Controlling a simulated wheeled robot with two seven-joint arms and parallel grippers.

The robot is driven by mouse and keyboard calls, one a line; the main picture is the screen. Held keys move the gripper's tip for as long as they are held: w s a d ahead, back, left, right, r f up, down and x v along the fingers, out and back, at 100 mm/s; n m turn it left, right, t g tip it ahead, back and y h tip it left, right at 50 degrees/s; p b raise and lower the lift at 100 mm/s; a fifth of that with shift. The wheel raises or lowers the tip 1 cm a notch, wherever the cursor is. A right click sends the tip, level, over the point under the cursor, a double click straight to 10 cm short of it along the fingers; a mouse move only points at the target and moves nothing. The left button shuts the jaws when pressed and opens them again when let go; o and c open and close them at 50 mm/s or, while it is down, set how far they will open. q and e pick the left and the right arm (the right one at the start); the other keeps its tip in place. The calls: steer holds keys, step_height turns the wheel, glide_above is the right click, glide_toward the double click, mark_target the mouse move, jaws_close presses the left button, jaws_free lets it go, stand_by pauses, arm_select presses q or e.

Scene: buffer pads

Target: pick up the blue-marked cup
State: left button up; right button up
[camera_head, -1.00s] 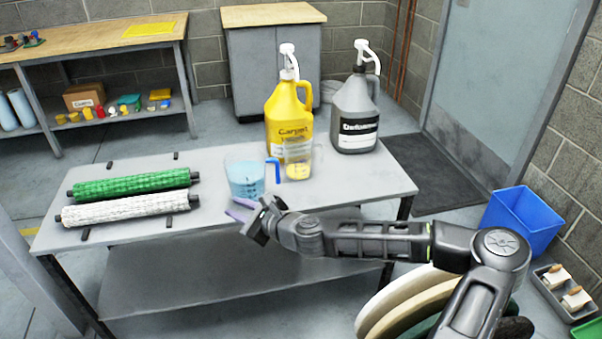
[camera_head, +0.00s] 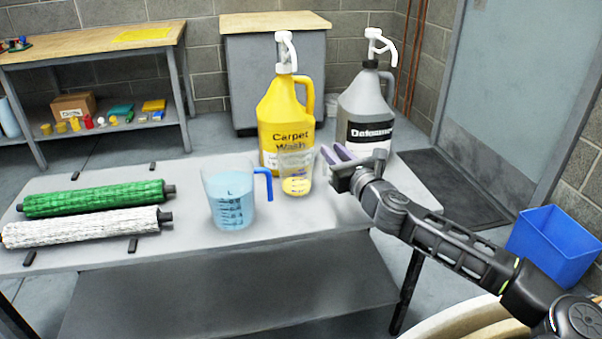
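A clear measuring jug (camera_head: 229,200) with blue liquid, dark markings and a blue handle stands upright on the grey table. Right of it stands a smaller clear cup (camera_head: 297,174) with yellow liquid and what look like blue marks low on its side. My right gripper (camera_head: 332,151) is just right of the small cup, with its purple-padded fingers apart and nothing between them. It points left and away, in front of the grey bottle. I cannot tell whether a finger touches the cup. My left gripper is out of view.
A yellow Carpet Wash bottle (camera_head: 285,115) stands close behind the small cup. A grey pump bottle (camera_head: 366,110) stands behind my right gripper. Green (camera_head: 95,198) and white (camera_head: 85,228) rollers lie at the left of the table (camera_head: 190,250). The table's front middle is clear.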

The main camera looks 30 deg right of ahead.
mark_target(326, 172)
step_height(326, 172, down, 8)
steer(key=b, duration=0.4)
steer(key=shift+r, duration=0.1)
steer(key=shift+w+f, duration=0.25)
steer(key=shift+w+d+r, duration=0.1)
steer(key=shift+w+r, duration=0.05)
steer(key=shift+w, duration=0.4)
steer(key=shift+w, duration=0.1)
steer(key=w, duration=0.2)
steer(key=w+b, duration=0.2)
steer(key=w, duration=0.1)
steer(key=shift+w+d, duration=0.3)
steer(key=shift+d, duration=0.1)
jaws_close()
stand_by(0.9)
